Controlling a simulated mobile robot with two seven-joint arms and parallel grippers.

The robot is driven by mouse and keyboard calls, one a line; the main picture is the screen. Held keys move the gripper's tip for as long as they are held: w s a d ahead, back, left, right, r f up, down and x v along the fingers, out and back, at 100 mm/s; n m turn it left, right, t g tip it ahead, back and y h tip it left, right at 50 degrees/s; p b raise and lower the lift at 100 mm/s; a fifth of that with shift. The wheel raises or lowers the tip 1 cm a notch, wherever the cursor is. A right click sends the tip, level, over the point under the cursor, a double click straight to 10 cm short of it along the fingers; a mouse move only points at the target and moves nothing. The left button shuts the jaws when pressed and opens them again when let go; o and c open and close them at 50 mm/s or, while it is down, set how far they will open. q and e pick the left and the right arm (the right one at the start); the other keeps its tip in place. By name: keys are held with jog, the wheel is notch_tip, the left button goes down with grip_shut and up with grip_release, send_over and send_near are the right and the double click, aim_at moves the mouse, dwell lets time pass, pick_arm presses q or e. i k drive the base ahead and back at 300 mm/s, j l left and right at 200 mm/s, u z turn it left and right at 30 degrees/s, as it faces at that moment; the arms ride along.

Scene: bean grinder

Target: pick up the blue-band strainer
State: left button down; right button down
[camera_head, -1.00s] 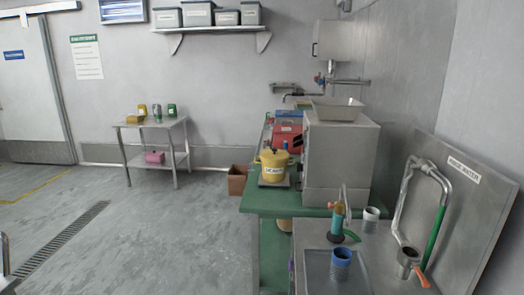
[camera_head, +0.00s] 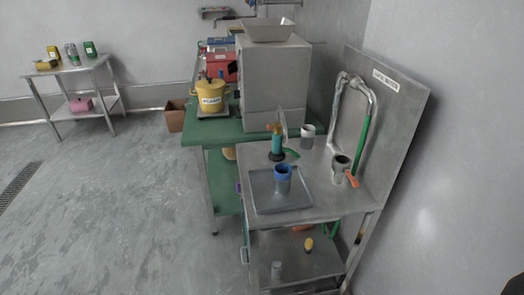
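The blue-band strainer (camera_head: 283,179) is a small grey cup with a blue band around its top. It stands upright on a grey metal tray (camera_head: 262,203) on the steel counter at the right of the head view. Neither of my grippers shows in this view, and nothing is seen touching the strainer.
Behind the strainer stand a teal tool (camera_head: 277,142) and a white-banded cup (camera_head: 307,137). To its right are a dark cup (camera_head: 341,169) and an orange-handled tap (camera_head: 352,180). A yellow pot (camera_head: 210,97) sits on the green table (camera_head: 197,134). The floor (camera_head: 110,215) at left is free.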

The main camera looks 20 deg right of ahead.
aim_at(283, 171)
jog(key=i+j+z, duration=0.2)
jog(key=i+j, duration=0.2)
jog(key=i, duration=0.2)
jog(key=z, duration=1.45)
